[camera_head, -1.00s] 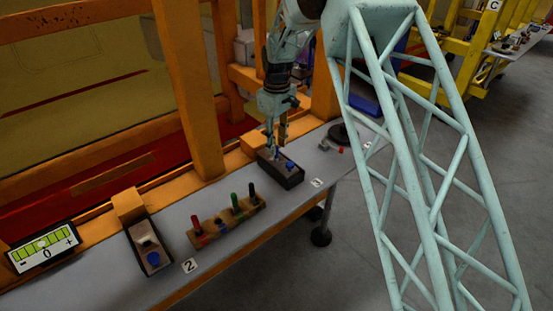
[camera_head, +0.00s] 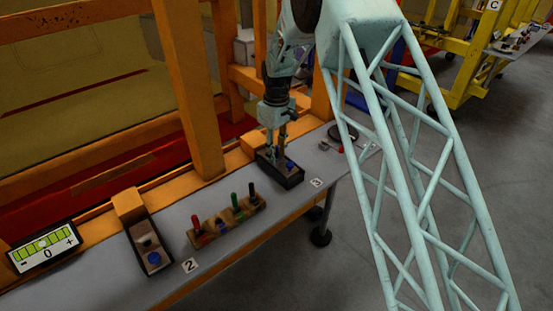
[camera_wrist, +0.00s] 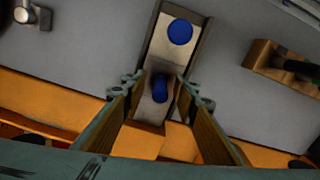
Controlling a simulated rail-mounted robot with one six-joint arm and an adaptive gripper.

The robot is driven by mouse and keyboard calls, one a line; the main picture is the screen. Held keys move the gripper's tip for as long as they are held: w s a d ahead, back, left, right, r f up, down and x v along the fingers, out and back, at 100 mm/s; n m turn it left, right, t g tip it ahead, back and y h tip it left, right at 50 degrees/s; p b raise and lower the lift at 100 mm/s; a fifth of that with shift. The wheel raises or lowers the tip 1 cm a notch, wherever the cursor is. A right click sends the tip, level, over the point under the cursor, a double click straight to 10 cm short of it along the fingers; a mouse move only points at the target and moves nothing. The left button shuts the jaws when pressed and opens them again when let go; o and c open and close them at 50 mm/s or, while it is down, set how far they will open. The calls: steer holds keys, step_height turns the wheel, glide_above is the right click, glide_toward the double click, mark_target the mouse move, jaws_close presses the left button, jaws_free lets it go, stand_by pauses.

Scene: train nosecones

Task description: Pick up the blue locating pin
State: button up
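A blue, rounded upright piece, which looks like the blue locating pin (camera_wrist: 160,87), stands in a dark-rimmed box (camera_wrist: 200,49) in the wrist view. My gripper (camera_wrist: 157,94) is open, with one finger on each side of this piece. A gap shows between the fingers and the piece. In the head view my gripper (camera_head: 276,153) reaches down into the box (camera_head: 292,182) near the label 3. The fingers hide the piece there. A round blue button (camera_wrist: 180,31) sits at the other end of the box, and it also shows in the head view (camera_head: 290,164).
A wooden rack (camera_head: 212,235) with red, green and black pins stands to the left on the grey bench. A similar box (camera_head: 162,264) and a gauge display (camera_head: 44,249) are farther left. An orange post (camera_head: 194,90) rises behind the bench.

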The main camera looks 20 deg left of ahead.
jaws_close()
steer(key=shift+r, duration=0.1)
steer(key=shift+r, duration=4.9)
